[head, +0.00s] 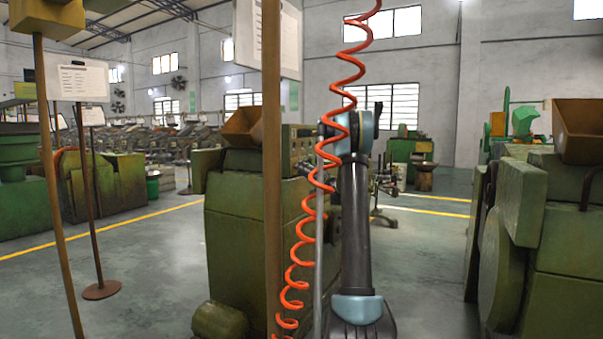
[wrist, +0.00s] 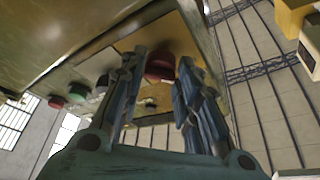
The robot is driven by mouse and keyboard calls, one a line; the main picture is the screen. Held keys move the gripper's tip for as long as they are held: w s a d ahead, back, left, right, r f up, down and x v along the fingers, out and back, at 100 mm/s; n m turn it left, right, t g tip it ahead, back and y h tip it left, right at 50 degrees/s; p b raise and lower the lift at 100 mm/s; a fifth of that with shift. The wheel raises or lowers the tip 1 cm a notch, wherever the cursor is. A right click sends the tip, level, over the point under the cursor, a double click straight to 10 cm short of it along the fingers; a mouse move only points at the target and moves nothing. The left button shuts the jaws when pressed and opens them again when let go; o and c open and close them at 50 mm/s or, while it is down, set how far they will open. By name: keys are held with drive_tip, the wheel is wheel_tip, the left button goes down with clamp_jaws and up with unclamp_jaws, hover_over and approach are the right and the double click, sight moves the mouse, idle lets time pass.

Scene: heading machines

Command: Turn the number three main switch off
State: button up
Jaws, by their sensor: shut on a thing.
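In the wrist view, a red knob (wrist: 160,66) sits on a yellowish plate (wrist: 186,45) on the control panel of a green machine. My gripper (wrist: 160,76) has one finger on each side of the knob and is shut on it. No number is readable on the plate, and the knob's exact turn angle is not clear. In the head view, the machine's panel (head: 299,146) shows past the pole, partly hidden by the hose and my arm. My gripper is hidden there.
In the head view, a brown pole (head: 271,180) and a coiled orange hose (head: 299,255) stand near my arm. Another green machine (head: 550,230) is at right. Open floor (head: 428,265) lies between.

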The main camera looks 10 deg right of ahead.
drive_tip(key=shift+w+d+f, duration=0.1)
drive_tip(key=shift+d, duration=0.05)
drive_tip(key=o, duration=1.1)
drive_tip(key=shift+f, duration=0.1)
drive_tip(key=shift+c, duration=0.2)
drive_tip(key=v, duration=1.2)
